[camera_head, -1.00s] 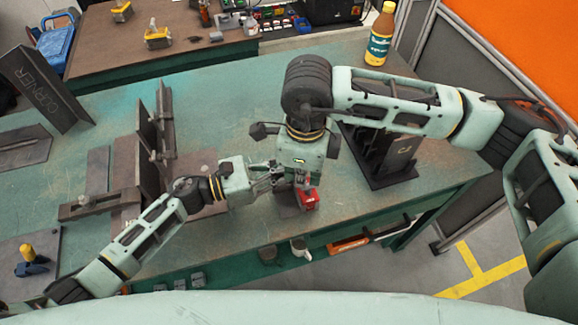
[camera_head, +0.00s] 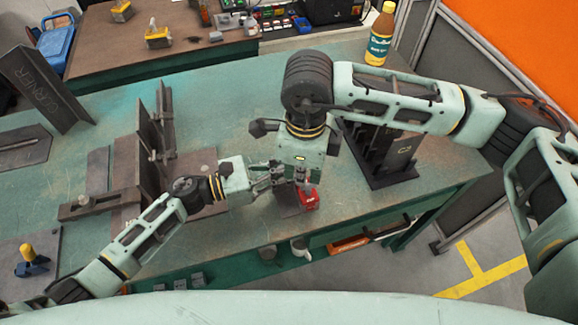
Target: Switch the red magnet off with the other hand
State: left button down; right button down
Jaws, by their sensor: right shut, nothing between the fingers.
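The red magnet (camera_head: 309,199) shows as a small red block near the front edge of the green table, just below my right gripper. My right gripper (camera_head: 301,184) points down at it from above, its fingers shut with nothing between them; whether they touch the magnet I cannot tell. My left gripper (camera_head: 273,175) comes in from the left, close beside the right gripper and the magnet. Its fingertips are partly hidden behind the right gripper, so I cannot tell whether it holds the magnet. The magnet's switch is too small to make out.
The green table (camera_head: 235,130) is clear behind the grippers. Upright dark steel plates (camera_head: 158,135) stand left of them. A dark rack (camera_head: 385,160) stands to the right, and a bottle (camera_head: 380,35) at the back right. An orange-handled tool (camera_head: 350,244) is below the front edge.

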pick_arm(q)
jog(key=shift+f, duration=0.1)
pick_arm(e)
notch_tip(320, 180, up, 8)
jog(key=shift+f, duration=0.2)
